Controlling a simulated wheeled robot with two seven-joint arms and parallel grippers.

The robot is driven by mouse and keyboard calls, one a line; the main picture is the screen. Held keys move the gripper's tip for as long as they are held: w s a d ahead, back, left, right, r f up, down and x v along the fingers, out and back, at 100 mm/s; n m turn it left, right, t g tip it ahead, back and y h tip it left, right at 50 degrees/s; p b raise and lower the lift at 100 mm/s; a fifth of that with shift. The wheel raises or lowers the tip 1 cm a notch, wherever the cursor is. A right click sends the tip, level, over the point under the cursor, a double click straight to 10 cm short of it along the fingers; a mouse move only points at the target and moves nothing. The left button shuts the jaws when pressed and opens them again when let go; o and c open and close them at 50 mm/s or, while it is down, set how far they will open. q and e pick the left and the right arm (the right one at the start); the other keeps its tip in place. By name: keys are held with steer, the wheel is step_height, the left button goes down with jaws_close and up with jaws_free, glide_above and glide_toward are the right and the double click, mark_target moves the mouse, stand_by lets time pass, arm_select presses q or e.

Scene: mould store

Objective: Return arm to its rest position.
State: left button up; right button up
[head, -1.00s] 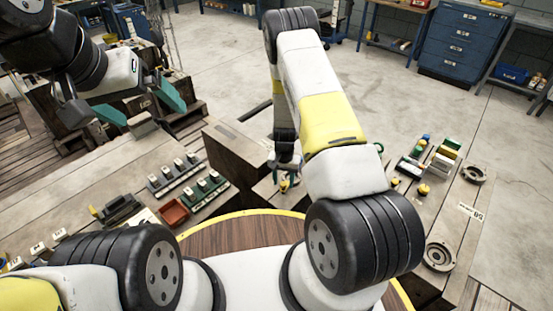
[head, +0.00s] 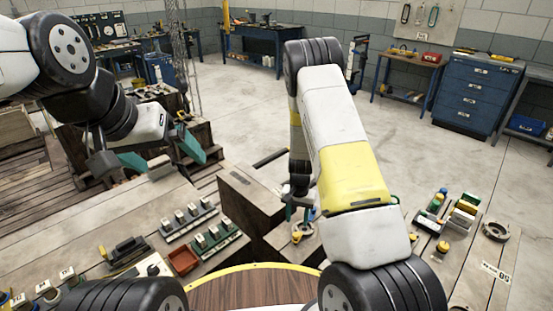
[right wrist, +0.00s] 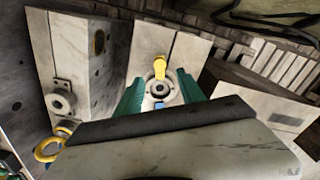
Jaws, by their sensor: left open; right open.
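My left gripper (head: 162,154) hangs open at the left of the head view, its teal fingers spread apart. No object shows held between them. My right gripper (head: 301,211) points down beyond my right forearm, over the gap between the tables, and is partly hidden by its own arm. In the right wrist view my right gripper (right wrist: 160,96) is open, with a teal finger on each side. A grey ring-shaped part (right wrist: 160,89) and a yellow piece (right wrist: 161,66) show between and beyond the fingers; I cannot tell any contact.
A red tray (head: 183,260) and rows of green-and-grey blocks (head: 188,219) lie on the left table. Coloured bottles and a round flange (head: 495,231) are on the right table. The floor behind is open up to the blue cabinet (head: 478,95).

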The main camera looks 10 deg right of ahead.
steer(key=s+a+r+n+t+y, duration=0.1)
steer(key=s+r+t, duration=0.1)
steer(key=r, duration=1.3)
steer(key=s+a+r+n+t+y, duration=0.1)
steer(key=s+a+r, duration=0.15)
steer(key=r, duration=1.25)
steer(key=s+d+r+n+t, duration=0.1)
steer(key=s+r, duration=0.6)
steer(key=s, duration=0.2)
steer(key=s+d+r+n+t, duration=0.1)
steer(key=s+r+n+t, duration=0.1)
steer(key=s+r, duration=0.4)
steer(key=s, duration=0.3)
steer(key=shift+s+r+n, duration=0.3)
steer(key=shift+s+r, duration=0.1)
